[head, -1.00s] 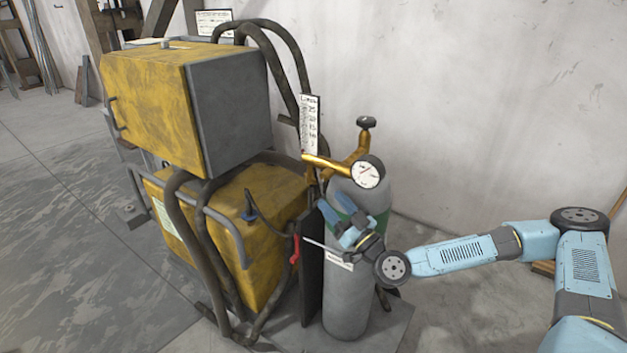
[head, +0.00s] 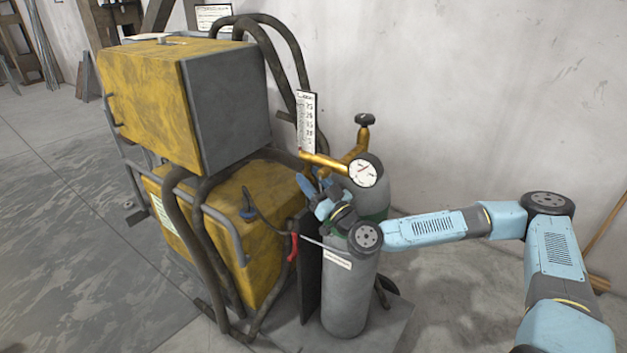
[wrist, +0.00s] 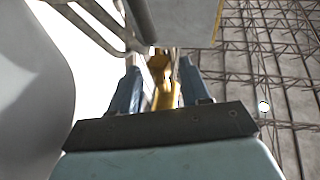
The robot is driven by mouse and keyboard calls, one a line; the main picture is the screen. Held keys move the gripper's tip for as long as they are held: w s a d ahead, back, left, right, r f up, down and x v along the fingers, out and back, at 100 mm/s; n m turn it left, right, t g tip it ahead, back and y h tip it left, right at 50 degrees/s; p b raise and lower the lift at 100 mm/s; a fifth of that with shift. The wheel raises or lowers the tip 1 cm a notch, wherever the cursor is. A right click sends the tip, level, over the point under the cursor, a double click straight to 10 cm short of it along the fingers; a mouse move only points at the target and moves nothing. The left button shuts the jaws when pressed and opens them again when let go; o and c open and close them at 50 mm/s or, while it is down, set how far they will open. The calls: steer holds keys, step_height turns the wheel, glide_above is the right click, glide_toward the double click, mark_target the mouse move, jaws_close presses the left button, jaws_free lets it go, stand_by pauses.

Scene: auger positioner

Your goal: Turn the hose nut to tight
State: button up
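A gas cylinder (head: 343,300) stands beside the yellow machine with a brass regulator (head: 354,151) and a round gauge (head: 362,173) at its top. A brass arm (head: 322,161) reaches left from the regulator; I cannot pick out the hose nut for certain. My gripper (head: 312,184) is just below this brass arm, in front of the cylinder, with its blue fingers pointing up. In the wrist view my gripper (wrist: 161,88) is open, with a brass piece (wrist: 164,88) showing between the fingers. Whether the fingers touch it is unclear.
The yellow machine (head: 150,100) with dark hoses (head: 285,50) stands close at the left. A scale plate (head: 307,120) rises behind the brass arm. A red-handled clamp (head: 293,247) hangs by the cylinder. The floor at the left is clear.

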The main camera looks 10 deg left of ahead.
steer(key=shift+s, duration=0.15)
jaws_close()
steer(key=shift+g+y, duration=0.3)
steer(key=shift+n+g+y, duration=0.7)
steer(key=shift+n+g, duration=0.1)
steer(key=shift+g, duration=0.4)
steer(key=shift+o, duration=0.7)
jaws_free()
steer(key=v, duration=1.3)
steer(key=shift+d+f, duration=0.25)
steer(key=shift+f, duration=0.1)
